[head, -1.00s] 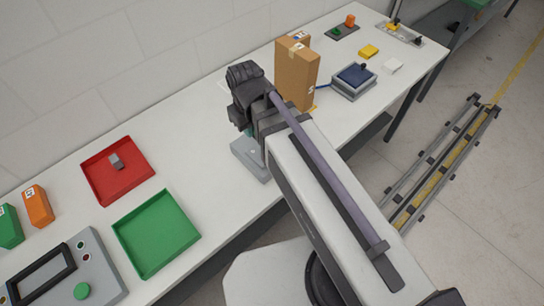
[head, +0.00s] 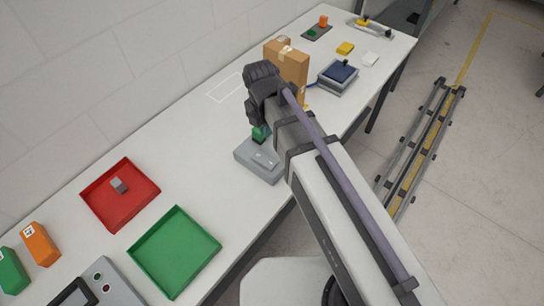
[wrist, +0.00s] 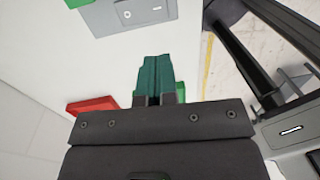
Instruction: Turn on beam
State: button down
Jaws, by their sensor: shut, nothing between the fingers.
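A grey box (head: 258,160) with small controls on its face sits on the table's front edge, below my gripper in the head view. It also shows at the top of the wrist view (wrist: 140,14), with a round mark and a slot-like mark. Whether any control is lit cannot be told.
A red tray (head: 100,212) with a small grey block (head: 119,185) and a green tray (head: 168,282) lie at left. An orange block (head: 39,244) stands further left. A cardboard box (head: 290,62) and a blue-topped device (head: 341,73) stand behind my arm. Bare table lies between the trays and the grey box.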

aim_at(272, 163)
jog(key=f+b, duration=0.9)
jog(key=s+d+f+b, duration=0.1)
jog(key=f+b, duration=0.4)
